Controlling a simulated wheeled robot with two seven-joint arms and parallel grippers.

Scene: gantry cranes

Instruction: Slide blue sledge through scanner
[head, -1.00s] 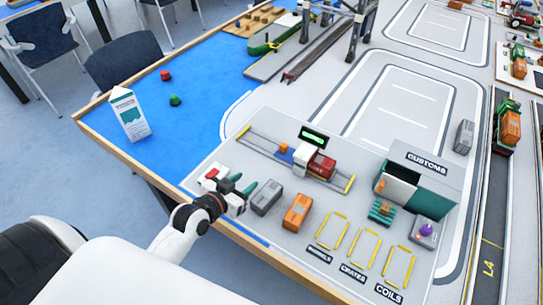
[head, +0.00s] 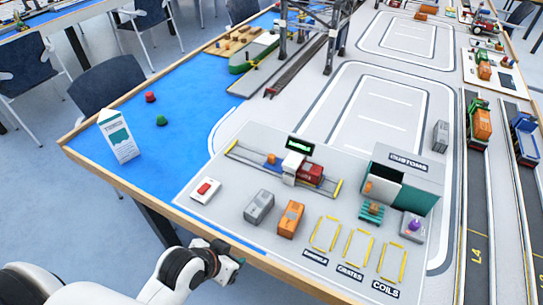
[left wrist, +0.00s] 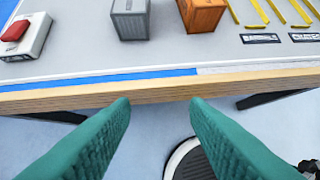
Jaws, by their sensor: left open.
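The scanner (head: 291,168) is a white box standing over a rail track on the grey board, with a dark green-lit sign (head: 300,145) behind it. A small orange block (head: 271,158) sits on the track just left of the scanner; any blue sledge under it is too small to make out clearly. A red container (head: 311,173) stands on the track at the scanner's right side. My left gripper (head: 238,262) is open and empty at the table's front edge. Its green fingers (left wrist: 160,112) show apart in the left wrist view. My right gripper is not in view.
A white box with a red button (head: 205,189) lies left of the track. Grey (head: 259,206) and orange (head: 290,219) containers stand in front of the track. The customs shed (head: 408,180) is at right. A wooden rim (left wrist: 150,92) edges the table.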

